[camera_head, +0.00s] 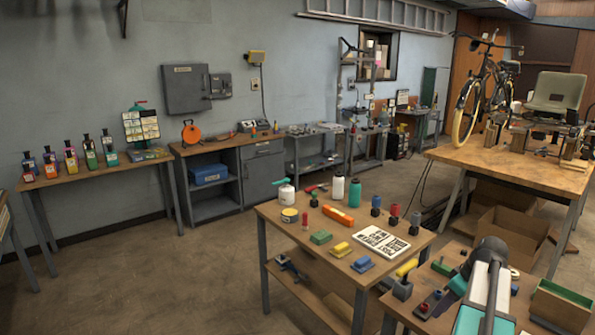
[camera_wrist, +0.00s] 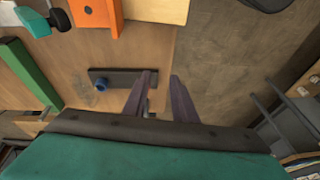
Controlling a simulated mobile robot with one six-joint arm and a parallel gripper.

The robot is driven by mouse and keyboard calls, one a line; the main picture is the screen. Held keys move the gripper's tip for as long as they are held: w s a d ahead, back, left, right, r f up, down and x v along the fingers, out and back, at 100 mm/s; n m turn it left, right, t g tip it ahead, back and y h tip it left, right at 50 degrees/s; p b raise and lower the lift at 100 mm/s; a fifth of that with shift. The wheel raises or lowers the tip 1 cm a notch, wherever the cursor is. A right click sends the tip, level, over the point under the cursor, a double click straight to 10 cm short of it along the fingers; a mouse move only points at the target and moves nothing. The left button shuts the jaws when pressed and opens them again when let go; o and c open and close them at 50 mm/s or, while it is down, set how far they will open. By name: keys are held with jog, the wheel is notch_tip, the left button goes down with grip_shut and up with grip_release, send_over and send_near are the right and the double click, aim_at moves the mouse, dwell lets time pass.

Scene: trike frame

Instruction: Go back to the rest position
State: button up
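My gripper (camera_wrist: 163,77) shows in the wrist view as two dark fingers with a narrow gap between them. Nothing is held between the fingers. They reach over a wooden bench top (camera_wrist: 100,50), close to a dark flat plate with a blue knob (camera_wrist: 122,79). I cannot tell how high they are above it. In the head view, my arm rises at the lower right, in front of the near bench; the fingers cannot be made out there.
A middle table (camera_head: 262,211) holds bottles, coloured blocks and a white sign (camera_head: 382,244). A cardboard box (camera_head: 508,232) stands by the right table (camera_head: 450,152), which bears a bicycle-like frame (camera_head: 484,85). Open floor (camera_head: 150,275) lies to the left.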

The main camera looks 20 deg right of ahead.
jog(key=w+a+f+g, duration=0.1)
jog(key=w+a+f, duration=0.3)
jog(key=a, duration=0.2)
jog(key=w+a+f, duration=0.3)
jog(key=w+a, duration=0.1)
jog(key=a, duration=0.3)
jog(key=a+f+m+g+h, duration=0.1)
jog(key=a+f, duration=0.5)
jog(key=a, duration=0.6)
jog(key=a+f+m, duration=0.1)
jog(key=a+f, duration=0.4)
jog(key=a, duration=0.7)
jog(key=a+f+g+h, duration=0.1)
jog(key=a+f, duration=0.5)
jog(key=a, duration=0.6)
jog(key=s+f+g, duration=0.3)
jog(key=s+f, duration=0.5)
jog(key=s, duration=0.5)
jog(key=s+f+g, duration=0.3)
jog(key=s+f, duration=0.6)
jog(key=s, duration=0.4)
jog(key=shift+f, duration=0.3)
